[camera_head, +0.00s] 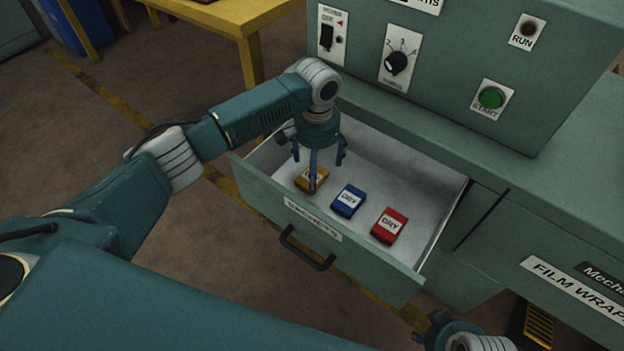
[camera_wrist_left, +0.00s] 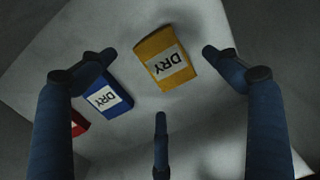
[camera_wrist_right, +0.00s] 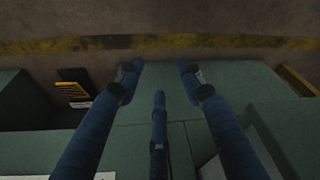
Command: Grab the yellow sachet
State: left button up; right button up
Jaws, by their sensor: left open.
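The yellow sachet (camera_head: 303,181) lies at the left end of the open drawer (camera_head: 375,155), partly hidden behind a finger in the head view. In the left wrist view, the yellow sachet (camera_wrist_left: 153,45) is whole, with a white "DRY" label, between the spread fingers and towards the top. My left gripper (camera_head: 317,165) is open and points down above it, holding nothing. My right gripper (camera_head: 437,328) is at the bottom edge of the head view, away from the drawer. In the right wrist view its fingers (camera_wrist_right: 160,72) are spread and empty.
A blue sachet (camera_head: 348,200) and a red sachet (camera_head: 389,225) lie right of the yellow one. The drawer front has a dark handle (camera_head: 305,248). The machine's control box (camera_head: 450,60) rises behind the drawer. A yellow table (camera_head: 225,18) stands at the upper left.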

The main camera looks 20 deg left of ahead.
pick_arm(q)
jog(key=shift+s+f+b, duration=0.15)
jog(key=shift+f+b, duration=0.15)
jog(key=shift+f, duration=1.3)
jog(key=c, duration=1.3)
pick_arm(e)
jog(key=v, duration=0.3)
jog(key=shift+w+r, duration=0.15)
jog(key=shift+r, duration=0.2)
